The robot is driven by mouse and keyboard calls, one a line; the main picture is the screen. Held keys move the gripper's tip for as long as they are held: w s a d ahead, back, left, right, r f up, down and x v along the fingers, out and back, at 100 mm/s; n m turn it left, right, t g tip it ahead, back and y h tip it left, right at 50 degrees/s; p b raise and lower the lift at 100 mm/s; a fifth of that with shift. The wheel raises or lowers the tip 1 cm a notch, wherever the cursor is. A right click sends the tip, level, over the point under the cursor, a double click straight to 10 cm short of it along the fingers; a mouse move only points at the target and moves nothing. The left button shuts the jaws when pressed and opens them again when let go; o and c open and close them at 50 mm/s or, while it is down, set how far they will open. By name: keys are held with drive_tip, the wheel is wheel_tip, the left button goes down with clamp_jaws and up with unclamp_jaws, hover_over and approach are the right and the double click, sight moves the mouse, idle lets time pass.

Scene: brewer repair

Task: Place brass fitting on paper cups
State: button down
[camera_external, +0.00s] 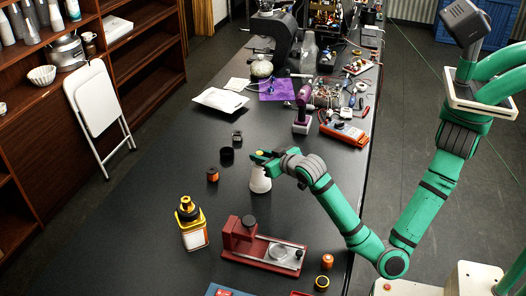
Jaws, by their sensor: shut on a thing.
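A white, tapered stack that looks like the paper cups (260,183) stands upright on the black table, near its middle. My gripper (262,157) is directly over the top of this stack, reaching in from the right. It is shut on a small yellow, brass-coloured piece, which looks like the brass fitting (259,153). The fingers hide most of the fitting and the top of the cups. I cannot tell whether the fitting touches the cups.
Left of the cups are a black ring (227,154) and an orange-black spool (212,175). A yellow bottle (194,238) and a red-based device (264,246) stand nearer the front. An orange meter (344,131) and tools crowd the back right.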

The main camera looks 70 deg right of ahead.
drive_tip(key=c, duration=1.6)
unclamp_jaws()
drive_tip(key=shift+o, duration=0.2)
drive_tip(key=shift+s+a+r, duration=0.15)
drive_tip(key=v, duration=1.1)
drive_tip(key=shift+s, duration=0.25)
drive_tip(key=shift+w+r, duration=0.1)
drive_tip(key=shift+r, duration=0.05)
